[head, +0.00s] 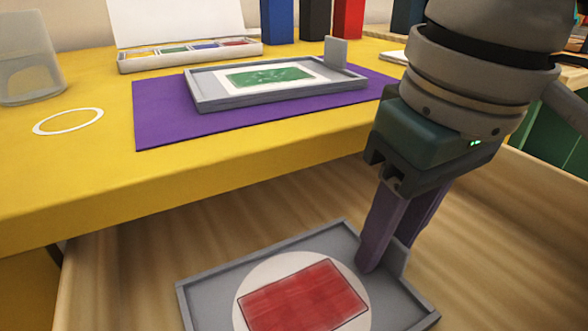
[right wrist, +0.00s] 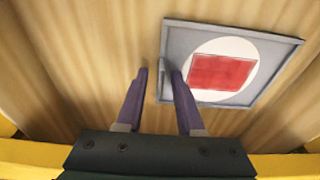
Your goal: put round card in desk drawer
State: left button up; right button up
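The round card (head: 246,300) is white with a red rectangle. It lies flat in a grey tray (head: 206,280) inside the open wooden drawer (head: 130,270). The right wrist view also shows the card (right wrist: 240,44) and tray (right wrist: 290,42). My right gripper (head: 388,252) points down at the tray's edge, by its small upright tab (head: 402,263). In the right wrist view its purple fingers (right wrist: 161,74) are apart, with the tab seemingly between their tips. I cannot tell if a finger touches it. My left gripper is not in view.
Above the drawer, the yellow desk (head: 60,185) holds a purple mat (head: 160,125) with another grey tray (head: 205,102) and a green-printed card (head: 268,76). A white ring (head: 68,121), an inkpad box (head: 190,56) and a clear holder (head: 28,60) are on the desk.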

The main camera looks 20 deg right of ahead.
notch_tip(320, 180, up, 12)
jog(key=s+p, duration=0.1)
jog(key=p, duration=0.3)
jog(key=shift+s, duration=0.4)
